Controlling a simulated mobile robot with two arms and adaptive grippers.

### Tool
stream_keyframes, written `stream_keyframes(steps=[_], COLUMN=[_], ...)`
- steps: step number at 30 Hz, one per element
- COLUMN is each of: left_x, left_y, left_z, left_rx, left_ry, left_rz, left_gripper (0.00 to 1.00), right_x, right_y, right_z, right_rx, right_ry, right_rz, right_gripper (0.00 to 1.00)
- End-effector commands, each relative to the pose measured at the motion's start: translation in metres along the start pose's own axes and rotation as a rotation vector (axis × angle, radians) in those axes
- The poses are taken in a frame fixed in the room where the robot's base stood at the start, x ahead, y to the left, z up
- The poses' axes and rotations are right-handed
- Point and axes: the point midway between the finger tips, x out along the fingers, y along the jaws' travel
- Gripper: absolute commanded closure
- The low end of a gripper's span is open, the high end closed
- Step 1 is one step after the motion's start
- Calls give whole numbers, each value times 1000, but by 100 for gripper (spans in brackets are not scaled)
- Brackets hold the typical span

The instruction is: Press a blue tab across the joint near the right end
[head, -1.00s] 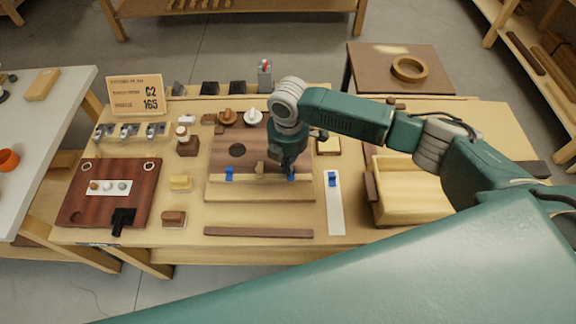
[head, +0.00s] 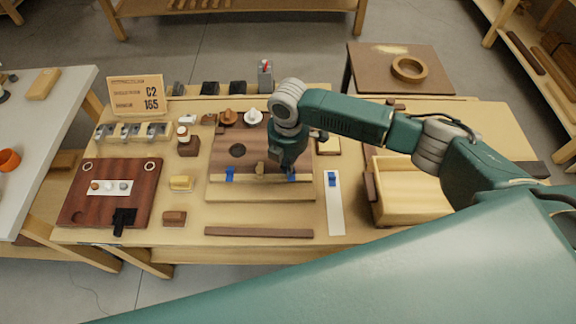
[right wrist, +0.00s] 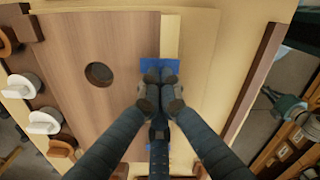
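A brown panel (head: 225,150) with a round dark hole meets a pale strip (head: 262,181) along a joint on the bench. One blue tab (head: 230,174) sits at the joint's left part. Another blue tab (head: 292,178) lies at the joint near the right end; it also shows in the right wrist view (right wrist: 147,64), spanning brown panel and pale strip. My right gripper (head: 289,170) is right over this tab, its fingertips (right wrist: 159,78) together and partly covering it. Whether they touch it is unclear. A white strip (head: 336,215) to the right bears another blue tab (head: 332,178). My left gripper is out of view.
An open wooden box (head: 410,214) stands to the right. A dark wooden bar (head: 258,233) lies along the front edge. A dark red board (head: 90,205) and a sign (head: 138,95) are at the left. Knobs (head: 253,116) stand behind the panel.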

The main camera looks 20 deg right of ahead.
Motion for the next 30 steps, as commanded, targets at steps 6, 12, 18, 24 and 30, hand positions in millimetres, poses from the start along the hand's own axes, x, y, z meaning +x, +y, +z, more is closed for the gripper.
stream_keyframes(steps=[6, 12, 18, 24, 30], left_x=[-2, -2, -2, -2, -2], left_y=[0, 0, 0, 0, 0], left_z=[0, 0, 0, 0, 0], left_rx=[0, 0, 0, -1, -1], left_ry=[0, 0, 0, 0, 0], left_rz=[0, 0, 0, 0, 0], left_gripper=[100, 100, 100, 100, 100], right_x=[3, 3, 2, 1, 0], right_y=[-4, -4, -3, -1, -1], right_z=[1, 1, 1, 1, 0], right_rx=[0, 0, 0, 0, 0], right_ry=[-2, -3, -2, -2, -1], right_rz=[-11, -10, -7, -3, -2], right_gripper=[100, 100, 73, 73, 58])
